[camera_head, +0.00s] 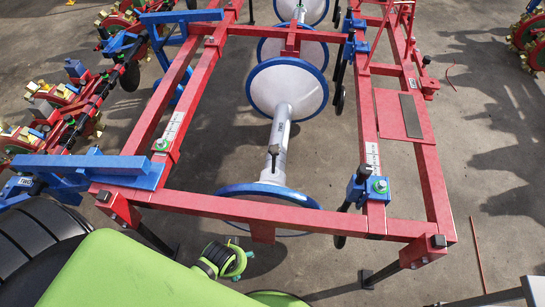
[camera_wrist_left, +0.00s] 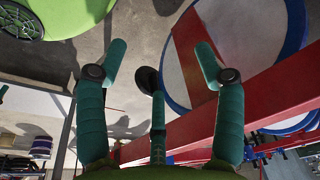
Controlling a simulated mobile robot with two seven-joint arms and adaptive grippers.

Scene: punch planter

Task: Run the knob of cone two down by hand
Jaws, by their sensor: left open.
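In the head view, several white cone-shaped discs with blue rims (camera_head: 288,88) sit in a row inside a red frame (camera_head: 300,211). A white tube (camera_head: 281,125) joins two of them. A small dark upright part (camera_head: 273,155) stands at the tube's near end; I cannot tell whether it is the knob. No label shows which cone is two. In the left wrist view, my left gripper (camera_wrist_left: 162,52) has its teal fingers spread, with nothing between them. A white disc with a blue rim (camera_wrist_left: 245,45) lies beyond and right of the fingers. A dark round part (camera_wrist_left: 147,80) shows between them; I cannot tell what it is.
A large black tyre (camera_head: 35,250) and a green body (camera_head: 130,275) fill the head view's lower left. Blue clamps (camera_head: 368,189) and dark posts sit on the red beams. Row units (camera_head: 60,100) stand at left. Grey floor at right is mostly clear.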

